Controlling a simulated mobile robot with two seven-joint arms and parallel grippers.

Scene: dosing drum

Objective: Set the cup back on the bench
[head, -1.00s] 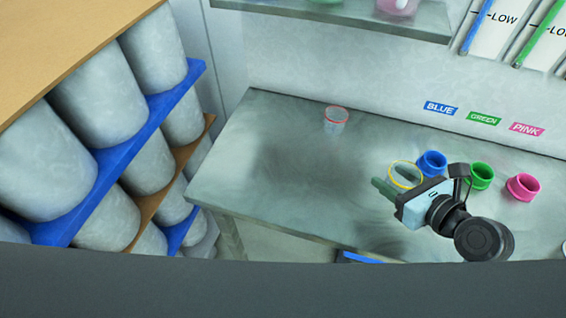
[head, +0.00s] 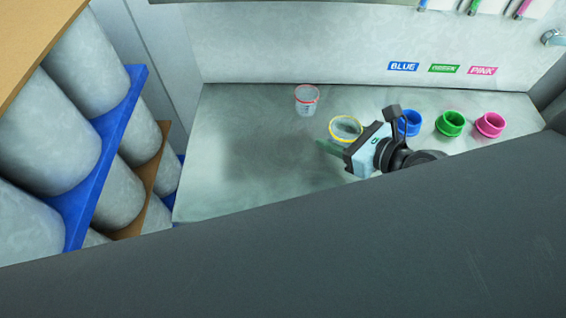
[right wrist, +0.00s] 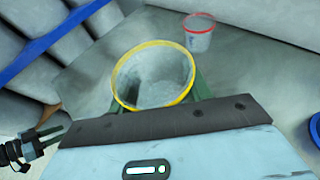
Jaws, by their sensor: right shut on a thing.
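My right gripper (head: 335,148) is shut on a clear cup with a yellow rim (head: 346,128). In the right wrist view the yellow-rimmed cup (right wrist: 153,77) sits upright between the green fingers, with pale grey material visible inside. The gripper holds it over the grey bench (head: 235,150); I cannot tell whether its base touches the top. A two-pronged dark shape at the left of the right wrist view looks like my left gripper (right wrist: 58,134), its prongs apart and empty. It is not in the head view.
A red-rimmed clear cup (head: 306,100) stands behind and left of the held cup. Blue (head: 408,123), green (head: 450,124) and pink (head: 489,125) round containers stand to the right. The bench's left part is clear. Grey drums (head: 50,140) fill shelves at left.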

